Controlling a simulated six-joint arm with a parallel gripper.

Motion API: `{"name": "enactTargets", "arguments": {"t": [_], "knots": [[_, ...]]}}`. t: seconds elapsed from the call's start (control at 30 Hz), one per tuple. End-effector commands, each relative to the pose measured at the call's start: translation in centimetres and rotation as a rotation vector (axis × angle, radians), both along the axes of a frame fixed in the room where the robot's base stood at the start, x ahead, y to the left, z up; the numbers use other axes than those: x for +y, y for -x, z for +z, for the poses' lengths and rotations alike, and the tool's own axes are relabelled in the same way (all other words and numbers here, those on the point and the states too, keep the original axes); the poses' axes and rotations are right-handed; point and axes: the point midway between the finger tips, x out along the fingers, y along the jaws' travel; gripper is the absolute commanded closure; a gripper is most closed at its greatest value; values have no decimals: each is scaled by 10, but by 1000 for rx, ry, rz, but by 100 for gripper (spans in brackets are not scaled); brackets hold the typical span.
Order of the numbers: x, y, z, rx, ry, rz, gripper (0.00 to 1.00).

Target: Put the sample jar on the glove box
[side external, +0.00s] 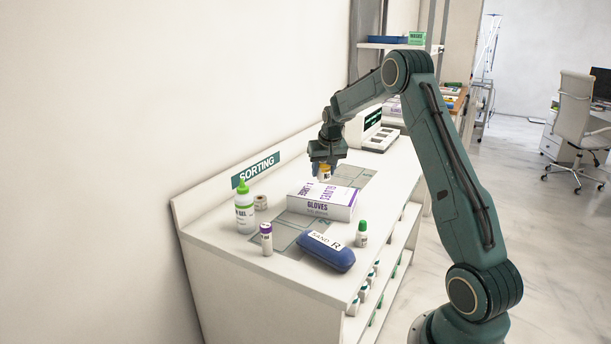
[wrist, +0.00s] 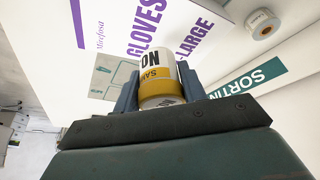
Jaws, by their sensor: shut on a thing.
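The sample jar is a small white jar with a yellow band; it shows in the side view (side external: 324,174) and in the wrist view (wrist: 155,72). My gripper (side external: 325,163) is shut on it, with one finger on each side, and points down. The glove box (side external: 323,202) is white with purple lettering and lies flat on the counter. The jar is at or over the box's far edge in the side view; I cannot tell whether it touches the top. The box's lettered top (wrist: 115,22) fills much of the wrist view behind the jar.
A blue case (side external: 326,252) and a small green-capped bottle (side external: 361,235) are in front. A grey device (side external: 379,140) stands farther back.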

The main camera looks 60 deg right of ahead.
Motion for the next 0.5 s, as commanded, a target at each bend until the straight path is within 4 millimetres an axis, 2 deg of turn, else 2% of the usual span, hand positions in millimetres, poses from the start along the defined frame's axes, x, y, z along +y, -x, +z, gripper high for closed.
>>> {"name": "enactTargets", "arguments": {"t": [0.27, 0.5], "knots": [[0, 0, -7, 1, -1, 0, 82], [0, 0, -34, 1, -1, 0, 82]]}}
